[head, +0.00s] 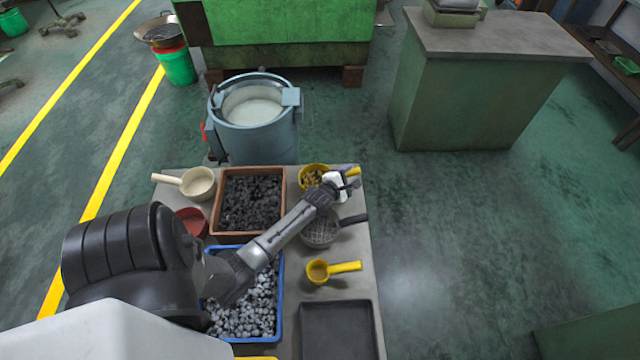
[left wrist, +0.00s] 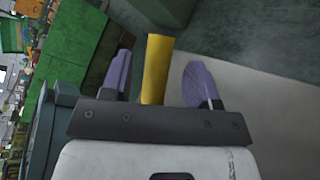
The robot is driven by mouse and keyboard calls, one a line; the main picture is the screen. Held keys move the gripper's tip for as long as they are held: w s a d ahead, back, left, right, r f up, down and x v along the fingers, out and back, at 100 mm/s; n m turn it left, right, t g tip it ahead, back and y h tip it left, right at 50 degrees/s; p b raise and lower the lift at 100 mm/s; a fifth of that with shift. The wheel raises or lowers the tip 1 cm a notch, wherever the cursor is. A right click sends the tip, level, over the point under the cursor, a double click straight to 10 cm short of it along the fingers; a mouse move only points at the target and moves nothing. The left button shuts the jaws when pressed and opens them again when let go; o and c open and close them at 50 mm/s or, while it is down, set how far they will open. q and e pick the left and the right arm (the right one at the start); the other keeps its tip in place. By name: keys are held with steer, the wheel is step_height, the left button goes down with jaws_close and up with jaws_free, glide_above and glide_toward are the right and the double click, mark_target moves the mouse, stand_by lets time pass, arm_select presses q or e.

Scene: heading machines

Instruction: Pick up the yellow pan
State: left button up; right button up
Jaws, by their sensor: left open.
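A yellow pan (head: 311,174) holding small pieces stands at the back right of the work table, its handle pointing right. My left gripper (head: 350,181) is at that handle. In the left wrist view the yellow handle (left wrist: 157,68) shows between the two purple fingers, with gaps on both sides. The fingers are open and not closed on it. The pan's bowl is out of sight in the left wrist view. A second, smaller yellow pan (head: 318,271) with its handle to the right lies nearer on the table. My right gripper is not in view.
A dark grey pan (head: 320,232) sits between the yellow pans, partly under my arm. A brown tray of black lumps (head: 283,183), a blue tray (head: 282,300), a cream pan (head: 198,184) and a black tray (head: 338,330) fill the table (head: 362,255). A large blue-grey pot (head: 262,145) stands behind.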

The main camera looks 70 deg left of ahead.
mark_target(352, 174)
arm_select(q)
steer(key=shift+x, duration=1.65)
steer(key=shift+c, duration=0.2)
steer(key=shift+r, duration=0.1)
jaws_close()
